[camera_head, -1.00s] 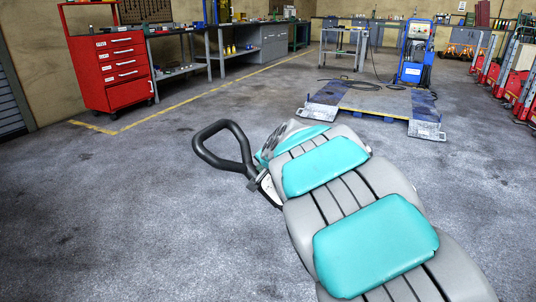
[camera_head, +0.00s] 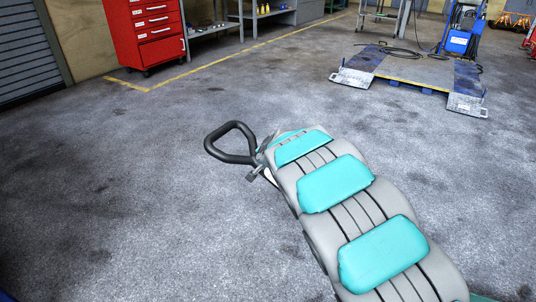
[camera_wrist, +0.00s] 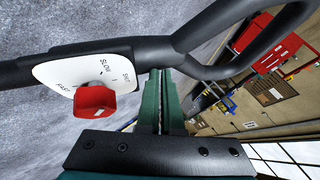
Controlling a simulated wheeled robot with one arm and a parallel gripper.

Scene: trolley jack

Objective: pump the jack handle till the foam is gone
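The jack handle is a black loop (camera_head: 230,142) on a shaft, just beyond the end of my arm in the head view. In the wrist view its black loop (camera_wrist: 215,45) fills the upper right. A white plate marked SLOW and FAST (camera_wrist: 95,62) with a red knob (camera_wrist: 95,101) sits on the shaft. My gripper (camera_wrist: 160,80) has its two green fingers close together with only a narrow gap. They stand at the handle where shaft and loop join; the tips are hidden behind the black bar, so a hold cannot be made out. The jack's body and any foam are not seen.
A red tool cabinet (camera_head: 148,32) stands at the back left beside a workbench. A low platform (camera_head: 425,67) with ramps lies on the floor at the back right, with a blue machine (camera_head: 460,38) behind it. The floor left of the handle is clear.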

